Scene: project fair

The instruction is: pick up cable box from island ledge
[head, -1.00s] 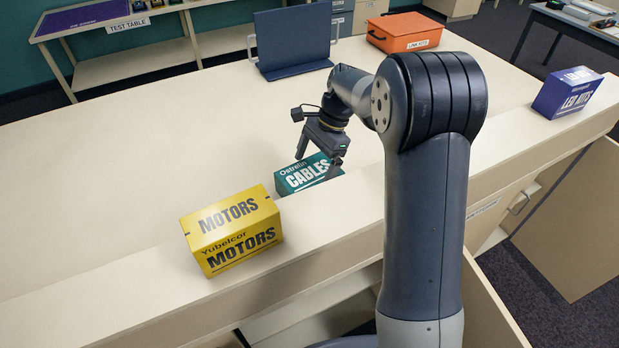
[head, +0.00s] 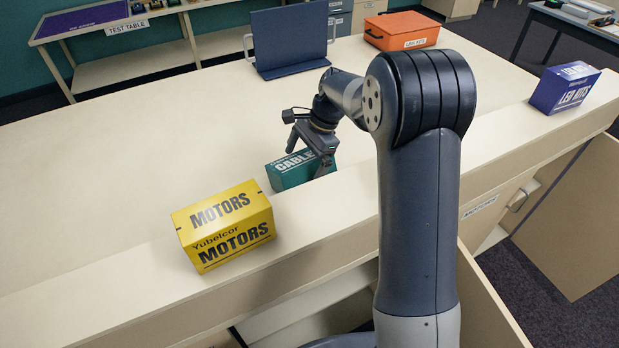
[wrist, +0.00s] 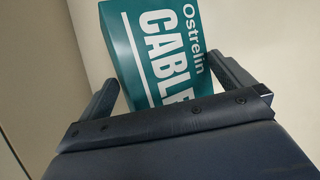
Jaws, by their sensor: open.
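The cable box is a teal box with white lettering (head: 290,172), standing on the ledge behind and to the right of the yellow motors box. In the wrist view the cable box (wrist: 165,45) lies ahead, with one finger to either side of it. My gripper (head: 308,158) is open and hangs over the cable box in the head view, hiding part of its top and right end. In the wrist view my gripper (wrist: 168,88) shows both fingers apart, with the near edge of the box partly hidden by the gripper body. I cannot tell whether the fingers touch it.
A yellow motors box (head: 225,228) stands close by on the left of the ledge. A blue LED kits box (head: 565,88) is far right. An orange case (head: 402,31) and a dark blue panel (head: 290,40) stand at the back. The counter at left is clear.

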